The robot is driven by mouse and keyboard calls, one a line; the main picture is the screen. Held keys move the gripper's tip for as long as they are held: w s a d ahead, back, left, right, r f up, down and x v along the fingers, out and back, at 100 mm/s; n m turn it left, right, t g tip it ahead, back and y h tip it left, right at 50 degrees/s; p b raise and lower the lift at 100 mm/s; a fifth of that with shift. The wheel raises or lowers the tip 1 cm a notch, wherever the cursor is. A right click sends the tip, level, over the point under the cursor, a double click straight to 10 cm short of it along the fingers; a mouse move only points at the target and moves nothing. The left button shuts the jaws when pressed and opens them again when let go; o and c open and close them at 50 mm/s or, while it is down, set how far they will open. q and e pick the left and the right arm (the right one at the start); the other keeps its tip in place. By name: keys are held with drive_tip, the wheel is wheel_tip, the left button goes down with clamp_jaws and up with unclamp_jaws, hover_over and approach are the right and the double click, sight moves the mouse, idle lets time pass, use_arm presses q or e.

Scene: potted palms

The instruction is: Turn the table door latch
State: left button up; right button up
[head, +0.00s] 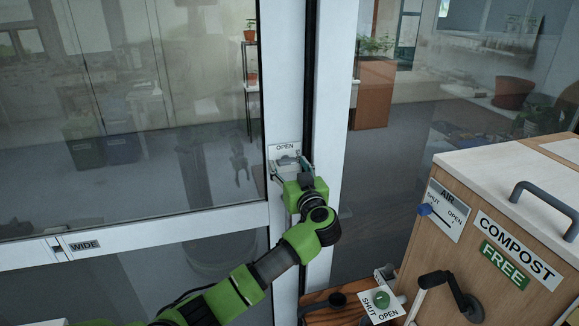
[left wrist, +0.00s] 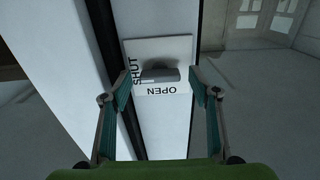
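The door latch is a grey handle (left wrist: 160,75) on a white plate (left wrist: 178,48) marked SHUT and OPEN, fixed to the white door frame. In the head view the plate (head: 287,147) shows its OPEN mark above my gripper, and the gripper hides much of the rest. In the left wrist view the handle lies crosswise, next to the SHUT mark and above OPEN. My left gripper (head: 293,170) is open at the latch, one finger on each side of the handle. Gaps seem to remain between fingers and handle. My right gripper is not in view.
A wooden compost cabinet (head: 500,225) with a grey handle, a crank (head: 450,292) and an AIR slider (head: 424,210) stands at the right. A green knob (head: 382,300) on a SHUT/OPEN plate sits low in front. Glass panes flank the door frame (head: 287,70). A WIDE label (head: 86,245) is at the left.

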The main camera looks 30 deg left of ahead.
use_arm(q)
drive_tip(key=c, duration=1)
drive_tip(key=shift+c, duration=0.2)
drive_tip(key=shift+f+n, duration=0.1)
drive_tip(key=shift+n, duration=0.2)
drive_tip(key=n, duration=0.2)
drive_tip(key=shift+n, duration=0.4)
drive_tip(key=n, duration=1)
drive_tip(key=shift+n, duration=0.4)
drive_tip(key=shift+n+b, duration=0.45)
drive_tip(key=shift+n, duration=1.35)
